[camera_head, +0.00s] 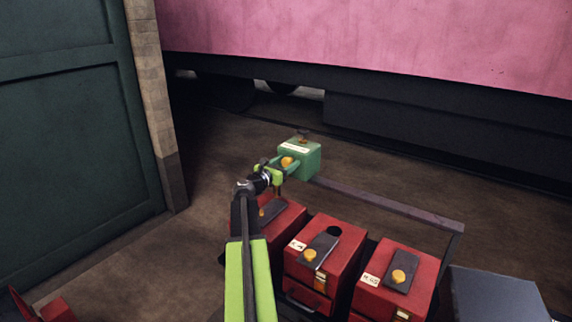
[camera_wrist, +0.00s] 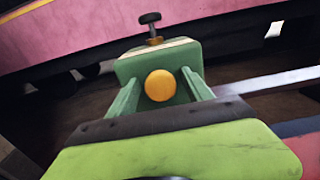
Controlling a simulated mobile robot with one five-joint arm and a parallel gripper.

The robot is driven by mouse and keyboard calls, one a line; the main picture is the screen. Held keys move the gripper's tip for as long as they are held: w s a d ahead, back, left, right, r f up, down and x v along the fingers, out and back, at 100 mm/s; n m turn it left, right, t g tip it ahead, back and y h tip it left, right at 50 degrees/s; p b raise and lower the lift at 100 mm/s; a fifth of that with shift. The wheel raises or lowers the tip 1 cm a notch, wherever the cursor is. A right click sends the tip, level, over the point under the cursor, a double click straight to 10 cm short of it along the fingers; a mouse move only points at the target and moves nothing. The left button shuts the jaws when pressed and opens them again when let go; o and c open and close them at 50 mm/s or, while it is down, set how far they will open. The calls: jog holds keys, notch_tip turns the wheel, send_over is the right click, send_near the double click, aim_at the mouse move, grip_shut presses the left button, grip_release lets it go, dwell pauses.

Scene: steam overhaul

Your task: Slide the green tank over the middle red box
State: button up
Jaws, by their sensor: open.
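The green tank (camera_head: 302,160) is at the far left end of a dark rail behind the red boxes. It has a pale label, a dark cap on top and a yellow knob (camera_head: 287,161) on its near face. My gripper (camera_head: 283,165) is open at this face. In the wrist view its two green fingers (camera_wrist: 161,86) stand on either side of the yellow knob, with the green tank (camera_wrist: 158,60) right behind. The middle red box (camera_head: 338,270) has a round dark hole in its top and a dark plate with a yellow knob. It is to the right of and nearer than the tank.
The dark rail (camera_head: 390,203) runs behind the boxes. The left red box (camera_head: 285,225) is partly hidden by my arm; the right red box (camera_head: 410,300) has a plate with a yellow knob. A grey block (camera_head: 495,295) stands at the right. A green panel (camera_head: 70,130) is at the left.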

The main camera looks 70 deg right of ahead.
grip_shut()
dwell(0.3)
